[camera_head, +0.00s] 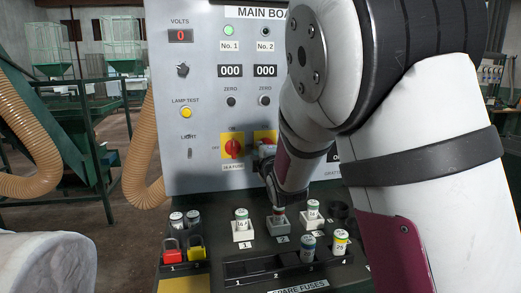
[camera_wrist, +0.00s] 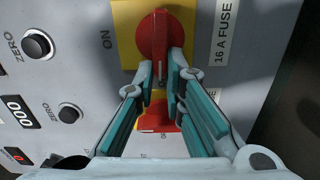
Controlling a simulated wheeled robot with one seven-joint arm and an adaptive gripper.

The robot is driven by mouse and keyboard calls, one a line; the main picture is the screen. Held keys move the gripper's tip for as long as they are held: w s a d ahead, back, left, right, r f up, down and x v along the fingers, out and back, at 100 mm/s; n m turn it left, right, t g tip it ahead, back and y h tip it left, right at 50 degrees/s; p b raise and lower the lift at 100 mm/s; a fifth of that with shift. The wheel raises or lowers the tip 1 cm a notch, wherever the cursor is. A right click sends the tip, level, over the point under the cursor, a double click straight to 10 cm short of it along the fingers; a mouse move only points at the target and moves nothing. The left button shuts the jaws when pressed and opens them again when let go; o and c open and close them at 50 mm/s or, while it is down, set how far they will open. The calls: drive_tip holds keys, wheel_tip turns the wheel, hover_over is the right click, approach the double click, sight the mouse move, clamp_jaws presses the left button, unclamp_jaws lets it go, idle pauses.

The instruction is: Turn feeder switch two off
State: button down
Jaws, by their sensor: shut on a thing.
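Feeder switch two is a red rotary knob on a yellow plate. In the wrist view it is the upper knob (camera_wrist: 153,35). My gripper (camera_wrist: 162,78) is shut on its handle, which runs up and down there, crosswise to the ON mark's direction. In the head view my gripper (camera_head: 265,160) and arm hide most of switch two (camera_head: 265,135). Switch one (camera_head: 232,146) stands to its left with its handle upright, towards ON. Its red knob (camera_wrist: 158,118) shows between my fingers in the wrist view. Lamp No. 1 (camera_head: 229,31) is green; lamp No. 2 (camera_head: 265,32) is unlit.
A dark shelf below the board carries white fuse blocks (camera_head: 242,231), loose fuses (camera_head: 340,241), a red padlock (camera_head: 172,250) and a yellow padlock (camera_head: 197,248). ZERO knobs (camera_wrist: 37,45) sit above the switches. A tan hose (camera_head: 145,165) hangs left of the board.

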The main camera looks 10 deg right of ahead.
drive_tip(key=shift+f+n, duration=0.15)
drive_tip(key=shift+n, duration=0.15)
idle(0.4)
drive_tip(key=c, duration=1.7)
unclamp_jaws()
drive_tip(key=shift+o, duration=0.2)
drive_tip(key=s, duration=1.2)
